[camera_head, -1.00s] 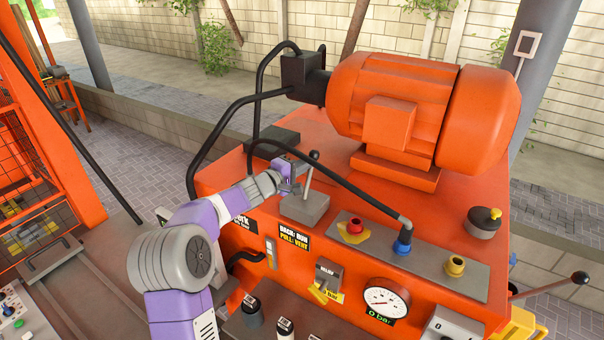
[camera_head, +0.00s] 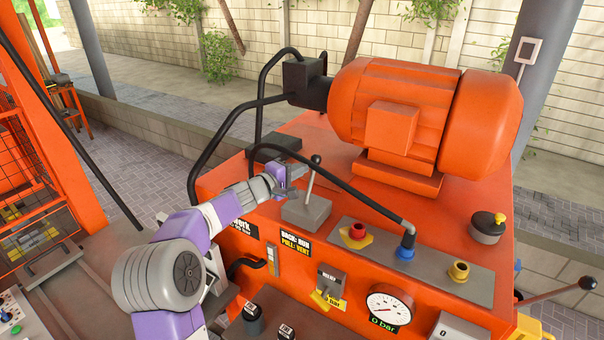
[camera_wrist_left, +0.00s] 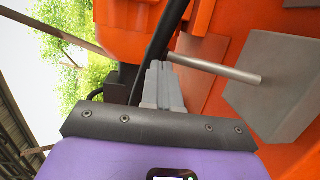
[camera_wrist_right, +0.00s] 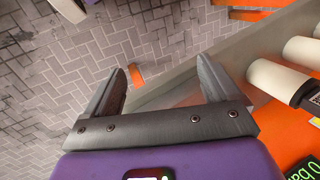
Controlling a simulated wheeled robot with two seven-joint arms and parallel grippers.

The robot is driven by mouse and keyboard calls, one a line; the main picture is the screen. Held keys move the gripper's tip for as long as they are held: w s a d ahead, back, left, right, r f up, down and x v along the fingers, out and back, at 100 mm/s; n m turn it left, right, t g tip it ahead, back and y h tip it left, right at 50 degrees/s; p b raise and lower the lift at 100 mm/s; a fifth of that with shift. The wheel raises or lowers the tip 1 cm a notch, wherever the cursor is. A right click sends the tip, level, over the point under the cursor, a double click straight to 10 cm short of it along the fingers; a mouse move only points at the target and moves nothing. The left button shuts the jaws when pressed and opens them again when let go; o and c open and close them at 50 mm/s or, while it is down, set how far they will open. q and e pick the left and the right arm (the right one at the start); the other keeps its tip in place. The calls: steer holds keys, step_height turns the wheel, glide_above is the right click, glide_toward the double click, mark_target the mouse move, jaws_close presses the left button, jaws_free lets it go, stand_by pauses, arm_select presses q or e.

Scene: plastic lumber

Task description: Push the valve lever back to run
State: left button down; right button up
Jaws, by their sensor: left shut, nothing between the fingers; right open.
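The valve lever (camera_head: 312,180) is a thin metal rod with a dark knob, standing on a grey block (camera_head: 306,212) on the orange power unit. It leans slightly right at the top. A label reading "BACK: RUN, PULL: VENT" (camera_head: 295,245) sits below it. My left gripper (camera_head: 288,191) is shut and empty, just left of the lever. In the left wrist view its closed fingers (camera_wrist_left: 158,72) are beside the lever rod (camera_wrist_left: 225,71); I cannot tell whether they touch. My right gripper (camera_wrist_right: 167,75) is open and empty, in the right wrist view only, above paving.
A black hose (camera_head: 350,185) arcs close behind the lever to a blue fitting (camera_head: 405,252). The large orange motor (camera_head: 420,115) stands behind at the right. A gauge (camera_head: 388,305) and a relief handle (camera_head: 329,283) are on the front face.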

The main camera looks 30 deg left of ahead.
arm_select(q)
steer(key=s+a+r+b, duration=0.1)
steer(key=s+r, duration=0.3)
steer(key=s, duration=0.6)
steer(key=shift+a+r, duration=0.15)
steer(key=shift+a, duration=0.7)
steer(key=shift+s, duration=0.1)
